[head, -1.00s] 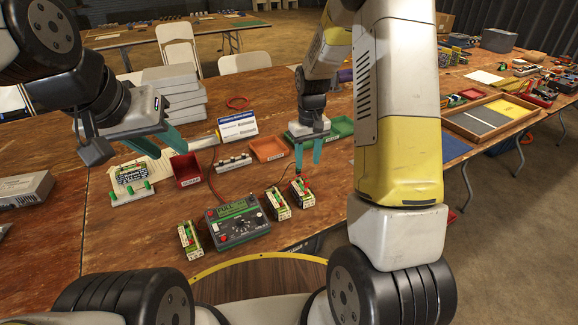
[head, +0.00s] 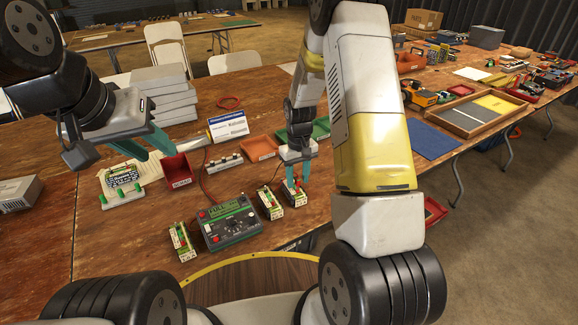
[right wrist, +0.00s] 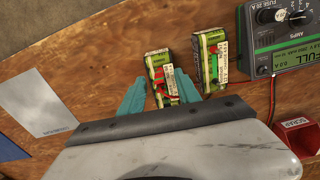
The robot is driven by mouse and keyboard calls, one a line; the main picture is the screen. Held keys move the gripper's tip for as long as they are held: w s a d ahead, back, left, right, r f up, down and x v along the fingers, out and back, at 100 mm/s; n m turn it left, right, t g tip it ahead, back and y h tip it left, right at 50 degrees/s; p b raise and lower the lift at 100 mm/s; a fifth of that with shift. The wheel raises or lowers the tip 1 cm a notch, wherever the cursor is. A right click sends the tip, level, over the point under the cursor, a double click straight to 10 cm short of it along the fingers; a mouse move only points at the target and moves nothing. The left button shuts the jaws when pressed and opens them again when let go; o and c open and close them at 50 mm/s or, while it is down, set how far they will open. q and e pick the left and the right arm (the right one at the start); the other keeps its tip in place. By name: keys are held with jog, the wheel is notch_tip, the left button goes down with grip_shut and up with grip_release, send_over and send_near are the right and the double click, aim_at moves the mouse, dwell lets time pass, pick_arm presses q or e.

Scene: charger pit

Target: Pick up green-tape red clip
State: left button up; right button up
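A small red clip (right wrist: 171,82) sits on the right-hand battery pack (right wrist: 157,66), between my right fingers in the right wrist view. It is small and partly covered, and I cannot make out its green tape. My right gripper (head: 294,181) is open, pointing down, with its teal fingers at either side of that pack (head: 294,196). The fingers show in the right wrist view (right wrist: 160,94). I cannot tell whether they touch the pack. My left gripper (head: 143,146) is open and empty, above the table left of the red scrap bin (head: 179,174).
A green charger (head: 230,221) with a dial stands in the middle, with another pack (head: 270,203) to its right and one (head: 182,241) to its left. A red wire runs over the table. Orange (head: 260,149) and green (head: 321,129) trays lie behind.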

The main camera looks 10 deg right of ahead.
aim_at(297, 178)
grip_shut()
jog(key=shift+r, duration=0.1)
jog(key=shift+r, duration=0.4)
jog(key=r, duration=0.2)
jog(key=shift+s+a+r, duration=0.15)
jog(key=shift+s+r, duration=0.15)
jog(key=shift+r, duration=0.1)
jog(key=s+a, duration=0.3)
jog(key=s, duration=0.4)
jog(key=s+a+r, duration=0.1)
jog(key=s+a, duration=0.2)
jog(key=s, duration=0.4)
jog(key=shift+a+r, duration=0.15)
jog(key=shift+a, duration=0.1)
